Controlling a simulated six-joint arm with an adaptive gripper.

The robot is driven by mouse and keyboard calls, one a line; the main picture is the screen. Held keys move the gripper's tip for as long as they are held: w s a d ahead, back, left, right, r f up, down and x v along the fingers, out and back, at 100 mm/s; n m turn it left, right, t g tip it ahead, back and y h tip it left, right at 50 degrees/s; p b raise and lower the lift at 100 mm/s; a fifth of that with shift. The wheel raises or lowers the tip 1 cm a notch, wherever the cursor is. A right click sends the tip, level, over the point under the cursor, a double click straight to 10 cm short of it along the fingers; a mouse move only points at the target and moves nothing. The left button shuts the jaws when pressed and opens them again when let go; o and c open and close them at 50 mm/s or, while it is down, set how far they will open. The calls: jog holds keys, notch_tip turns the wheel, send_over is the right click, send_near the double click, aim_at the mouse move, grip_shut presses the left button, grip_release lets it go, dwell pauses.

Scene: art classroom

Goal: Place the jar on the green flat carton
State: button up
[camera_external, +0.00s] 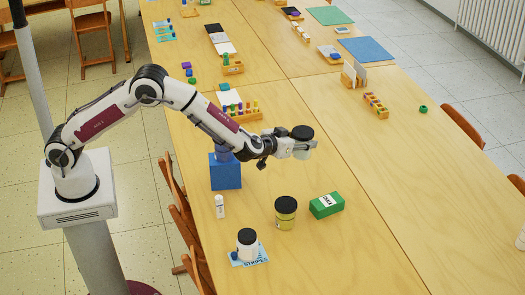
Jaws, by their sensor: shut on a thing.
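My gripper (297,149) is shut on a jar (303,133) with a black lid and a pale body, held upright above the table. Its fingers hide part of the jar's body. The green flat carton (328,206) lies on the table, below and slightly right of the held jar, with a white label on top. The jar and the carton are apart.
A yellowish jar with a black lid (286,214) stands just left of the carton. A white black-lidded jar (247,245) stands on a blue striped packet (262,256). A blue box (226,174) and a small white bottle (220,206) are further left. Table right of the carton is clear.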

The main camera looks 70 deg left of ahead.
jog(key=w+d+r+m+t+h, duration=0.1)
jog(key=w+d+r+m+h, duration=0.1)
jog(key=w+d+m+h, duration=0.4)
jog(key=m+h, duration=0.2)
jog(key=h, duration=0.1)
send_over(323, 209)
jog(key=shift+f, duration=2.1)
jog(key=shift+a, duration=0.1)
notch_tip(323, 209, down, 6)
jog(key=shift+f, duration=0.15)
jog(key=shift+f, duration=1.85)
jog(key=shift+f, duration=0.2)
